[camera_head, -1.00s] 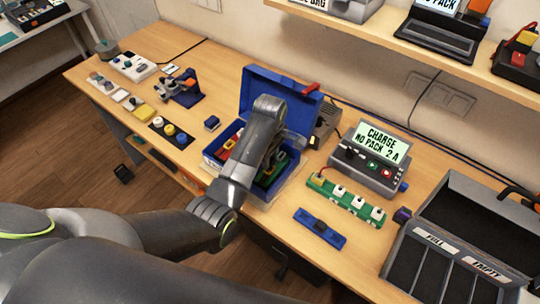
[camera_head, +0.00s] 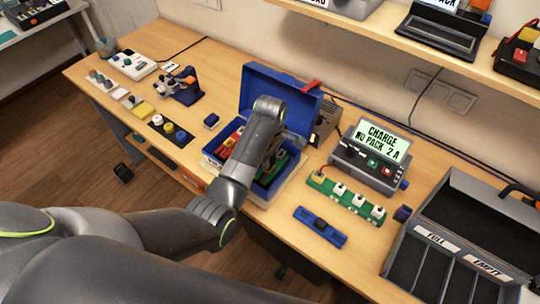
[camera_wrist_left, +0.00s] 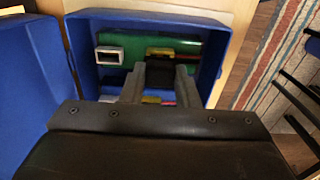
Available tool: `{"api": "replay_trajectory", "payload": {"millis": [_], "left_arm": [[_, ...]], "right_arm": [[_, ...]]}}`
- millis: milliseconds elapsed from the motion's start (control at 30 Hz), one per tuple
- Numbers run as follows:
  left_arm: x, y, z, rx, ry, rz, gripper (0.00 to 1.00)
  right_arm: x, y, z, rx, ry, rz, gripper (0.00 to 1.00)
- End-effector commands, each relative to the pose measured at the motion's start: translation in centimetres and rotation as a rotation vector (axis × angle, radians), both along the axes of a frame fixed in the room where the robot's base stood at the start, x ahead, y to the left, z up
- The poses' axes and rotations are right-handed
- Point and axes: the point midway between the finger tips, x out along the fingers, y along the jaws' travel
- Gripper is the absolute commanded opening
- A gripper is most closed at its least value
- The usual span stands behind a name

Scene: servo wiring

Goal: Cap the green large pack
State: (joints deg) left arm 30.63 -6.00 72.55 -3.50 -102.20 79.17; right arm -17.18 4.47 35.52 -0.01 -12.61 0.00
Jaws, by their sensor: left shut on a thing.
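A green pack (camera_wrist_left: 198,48) lies in the open blue box (camera_wrist_left: 218,22) in the left wrist view. A white-rimmed socket (camera_wrist_left: 110,53) shows at its left part. My left gripper (camera_wrist_left: 160,78) is inside the box, over the front side of the pack. Its two fingers are shut on a small dark piece (camera_wrist_left: 160,72), which may be the cap. This piece lies against a black and yellow part of the pack; I cannot tell if it is seated. In the head view the green pack (camera_head: 284,160) is mostly hidden behind my left arm. My right gripper is out of view.
The box's blue lid (camera_head: 285,92) stands open at the back. A charger (camera_head: 372,160) and a green strip with white plugs (camera_head: 345,198) stand to the right. A blue piece (camera_head: 320,227) lies in front. A dark sorting case (camera_head: 440,215) is at far right.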

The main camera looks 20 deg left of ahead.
Motion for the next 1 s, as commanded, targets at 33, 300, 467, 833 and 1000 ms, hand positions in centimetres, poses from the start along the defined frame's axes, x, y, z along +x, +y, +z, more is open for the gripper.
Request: {"api": "replay_trajectory", "payload": {"millis": [33,300,467,833,1000], "left_arm": [[0.0,0.0,-0.2,0.000,0.000,0.000,0.07],[0.0,0.0,-0.9,0.000,0.000,0.000,0.07],[0.0,0.0,-1.3,0.000,0.000,0.000,0.07],[0.0,0.0,-1.5,0.000,0.000,0.000,0.54],[0.0,0.0,-1.5,0.000,0.000,0.000,0.54]], "right_arm": [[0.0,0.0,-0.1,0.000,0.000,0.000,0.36],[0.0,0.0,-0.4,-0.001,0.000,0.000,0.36],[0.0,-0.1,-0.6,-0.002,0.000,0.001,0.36],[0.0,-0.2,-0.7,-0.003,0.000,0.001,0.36],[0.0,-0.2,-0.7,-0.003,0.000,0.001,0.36]]}}
